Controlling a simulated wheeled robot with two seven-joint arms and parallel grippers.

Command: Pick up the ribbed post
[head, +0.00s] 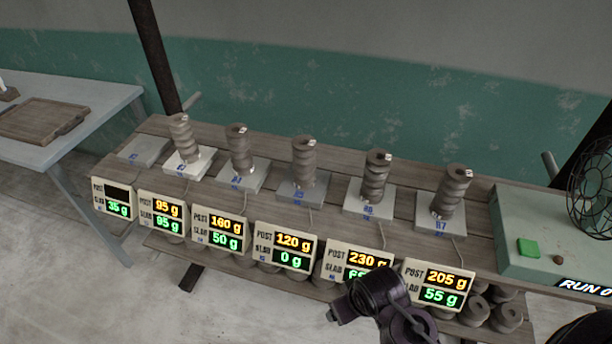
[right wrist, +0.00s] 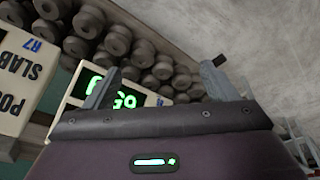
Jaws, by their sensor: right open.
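Several grey ribbed posts stand upright in a row on pale slabs on the wooden bench: one at the left (head: 180,132), then a second (head: 239,152), a third (head: 303,156), a fourth (head: 375,176) and one at the right (head: 453,187). Each has a small white tag near its top. The leftmost slab (head: 145,151) bears no post. My right gripper (head: 343,307) is in front of the bench, over the right-hand displays and apart from every post. Its jaws are open and empty in the right wrist view (right wrist: 160,82). My left gripper is out of view.
Displays with POST and SLAB readings line the bench front; the leftmost display (head: 112,199) has a blank POST line, and another reads 120 g (head: 285,247). Grey ribbed rolls (head: 507,316) lie below. A green box (head: 540,225) and a fan (head: 594,190) stand at right.

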